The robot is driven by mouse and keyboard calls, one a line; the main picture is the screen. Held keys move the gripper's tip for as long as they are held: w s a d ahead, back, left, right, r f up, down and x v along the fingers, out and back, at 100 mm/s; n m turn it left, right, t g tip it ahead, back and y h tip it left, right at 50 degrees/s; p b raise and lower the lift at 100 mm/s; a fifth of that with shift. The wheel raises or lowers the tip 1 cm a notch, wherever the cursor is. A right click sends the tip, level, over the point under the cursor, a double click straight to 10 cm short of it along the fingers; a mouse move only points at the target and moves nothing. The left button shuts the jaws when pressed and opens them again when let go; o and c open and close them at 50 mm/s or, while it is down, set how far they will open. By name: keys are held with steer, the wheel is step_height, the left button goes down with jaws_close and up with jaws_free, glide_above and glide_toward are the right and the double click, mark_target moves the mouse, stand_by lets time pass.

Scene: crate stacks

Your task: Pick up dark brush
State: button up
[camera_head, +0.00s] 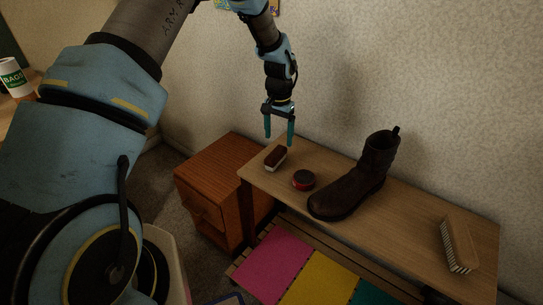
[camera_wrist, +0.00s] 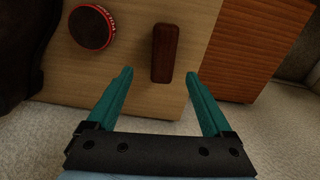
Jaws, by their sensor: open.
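The dark brush (camera_head: 275,158) has a dark brown top and pale bristles. It lies bristles down near the left end of the wooden bench, left of the round tin. In the wrist view the dark brush (camera_wrist: 165,53) appears from above as a long brown block, lying beyond and between my fingertips. My gripper (camera_head: 280,143) has teal fingers that point down above the brush, apart from it. My gripper also shows in the wrist view (camera_wrist: 160,75), open with nothing between its fingers.
A red and black tin (camera_head: 303,180) and a dark brown boot (camera_head: 352,185) stand on the bench (camera_head: 408,220). A reddish wooden cabinet (camera_head: 208,195) adjoins the bench's left end. The wall is close behind.

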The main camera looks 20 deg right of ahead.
mark_target(276, 153)
step_height(276, 153, down, 2)
steer(key=shift+f, duration=0.1)
steer(key=f+p, duration=0.1)
steer(key=f, duration=0.1)
steer(key=a+f, duration=0.1)
steer(key=f, duration=0.1)
steer(key=shift+f+p, duration=0.3)
steer(key=shift+p, duration=0.05)
steer(key=shift+d+f, duration=0.1)
steer(key=shift+f, duration=0.5)
jaws_close()
